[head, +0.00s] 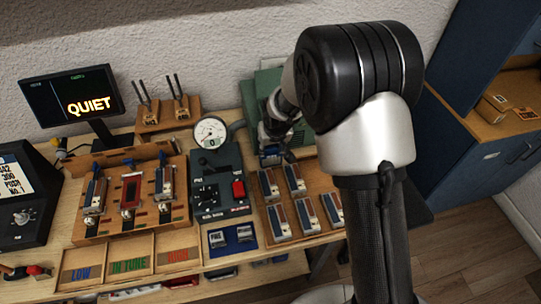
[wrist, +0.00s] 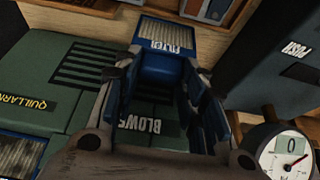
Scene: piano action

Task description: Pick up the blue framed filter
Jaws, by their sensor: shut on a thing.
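The blue framed filter (wrist: 168,33) shows at the top middle of the wrist view, with pale pleats and the word FILTER on its frame. My gripper (wrist: 163,75) is shut on the filter's blue body, with one finger on each side. The filter is over or just beside the green blower box (wrist: 60,95); I cannot tell whether it touches the box. In the head view my gripper (head: 275,135) is in front of the green box (head: 262,88), and the filter is mostly hidden there.
Another blue-edged pleated panel (wrist: 15,155) shows at the box's lower left. A round dial gauge (head: 210,132) stands close to the left of my gripper. A monitor (head: 72,97) stands at the back left.

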